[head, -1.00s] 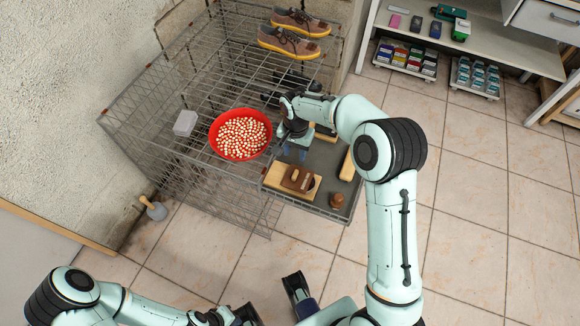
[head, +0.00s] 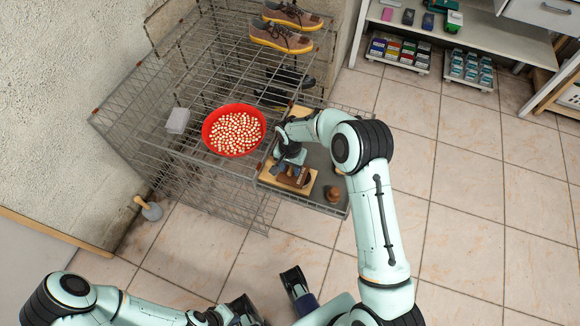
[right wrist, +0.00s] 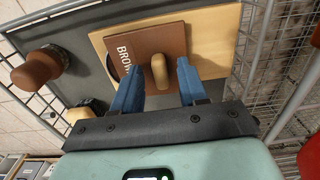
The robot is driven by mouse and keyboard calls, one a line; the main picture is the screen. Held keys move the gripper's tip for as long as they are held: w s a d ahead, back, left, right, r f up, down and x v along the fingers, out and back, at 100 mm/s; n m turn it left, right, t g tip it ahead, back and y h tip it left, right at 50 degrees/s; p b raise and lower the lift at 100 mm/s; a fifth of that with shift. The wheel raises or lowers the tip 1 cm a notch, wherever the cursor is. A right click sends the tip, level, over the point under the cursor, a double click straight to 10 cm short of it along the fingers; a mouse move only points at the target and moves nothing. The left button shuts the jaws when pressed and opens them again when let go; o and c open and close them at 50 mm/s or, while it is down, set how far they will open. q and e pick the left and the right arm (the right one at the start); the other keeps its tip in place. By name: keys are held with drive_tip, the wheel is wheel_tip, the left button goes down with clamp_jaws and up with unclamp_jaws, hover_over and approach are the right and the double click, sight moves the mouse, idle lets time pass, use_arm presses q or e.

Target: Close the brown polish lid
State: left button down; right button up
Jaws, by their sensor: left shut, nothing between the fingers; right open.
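The brown polish lid (right wrist: 150,45) is a flat brown plate with partly visible white lettering and a tan handle (right wrist: 159,72). It lies on a pale wooden block (right wrist: 215,45), with a dark rounded edge showing beside it. In the head view the lid (head: 297,181) is partly hidden by my right gripper (head: 292,168). In the right wrist view my right gripper (right wrist: 160,88) is open, with its blue fingers on either side of the handle and gaps showing. My left gripper (head: 245,312) is shut and empty at the bottom of the head view, far from the lid.
The block sits on a grey tray (head: 318,160) on a wire rack. A brown wooden knob (head: 333,193) stands right of the block. A red bowl (head: 234,131) of small pale pieces is to the left. Shoes (head: 281,35) stand behind.

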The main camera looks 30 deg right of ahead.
clamp_jaws()
drive_tip(key=shift+s+d, duration=0.95)
drive_tip(key=shift+s, duration=0.15)
unclamp_jaws()
drive_tip(key=shift+s, duration=0.1)
drive_tip(key=shift+r, duration=0.1)
drive_tip(key=shift+r, duration=0.25)
wheel_tip(320, 180, up, 13)
drive_tip(key=p, duration=0.1)
drive_tip(key=shift+f, duration=0.15)
